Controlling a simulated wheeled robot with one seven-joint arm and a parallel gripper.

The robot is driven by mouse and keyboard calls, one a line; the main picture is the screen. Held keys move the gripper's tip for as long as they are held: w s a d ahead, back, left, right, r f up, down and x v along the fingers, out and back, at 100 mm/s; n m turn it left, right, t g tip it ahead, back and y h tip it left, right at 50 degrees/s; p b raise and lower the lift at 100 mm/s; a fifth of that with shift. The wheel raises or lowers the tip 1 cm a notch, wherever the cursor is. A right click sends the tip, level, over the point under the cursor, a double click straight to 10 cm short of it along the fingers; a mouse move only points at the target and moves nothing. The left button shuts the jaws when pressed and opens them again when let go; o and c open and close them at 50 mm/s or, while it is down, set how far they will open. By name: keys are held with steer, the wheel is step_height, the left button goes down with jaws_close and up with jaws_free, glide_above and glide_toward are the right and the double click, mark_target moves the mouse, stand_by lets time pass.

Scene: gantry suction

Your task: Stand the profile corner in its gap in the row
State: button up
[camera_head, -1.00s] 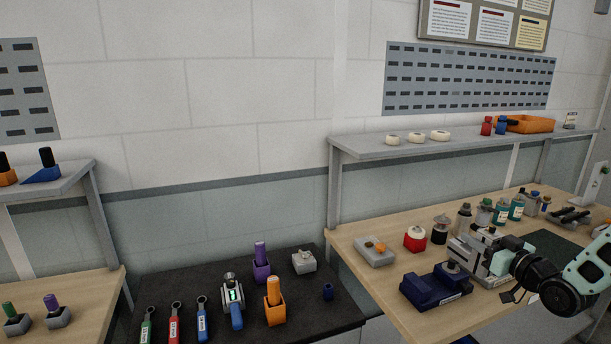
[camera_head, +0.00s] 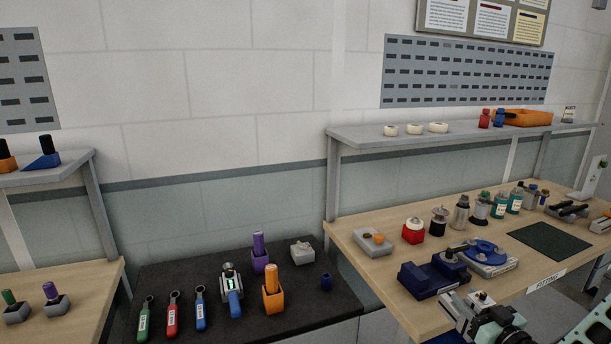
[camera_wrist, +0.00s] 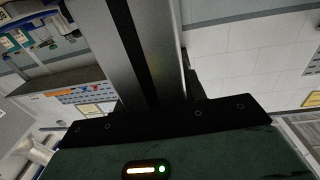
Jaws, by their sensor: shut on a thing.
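My gripper (camera_head: 456,312) is at the bottom right of the head view, in front of the right bench's front edge. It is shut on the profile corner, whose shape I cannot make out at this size. In the wrist view two long grey fingers (camera_wrist: 145,50) lie close together with a dark strip between them, and whatever is at their tips is hidden. Along the right bench stands a row with a red pot (camera_head: 413,231), a dark spool (camera_head: 439,222), a grey can (camera_head: 460,213) and teal bottles (camera_head: 500,205). I cannot tell which gap belongs to the corner.
A dark blue block (camera_head: 425,280) and a blue disc on a grey base (camera_head: 487,254) lie near the right bench's front. A green mat (camera_head: 550,240) is clear. A shelf (camera_head: 400,138) overhangs the back. The black table (camera_head: 325,315) holds wrenches and handled tools.

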steer(key=s+a+f+m+h+b, duration=0.3)
steer(key=s+a+f, duration=0.3)
steer(key=s+f, duration=0.4)
steer(key=shift+s+f+h, duration=0.4)
steer(key=shift+s+h, duration=0.1)
steer(key=shift+h, duration=0.4)
steer(key=shift+a, duration=0.25)
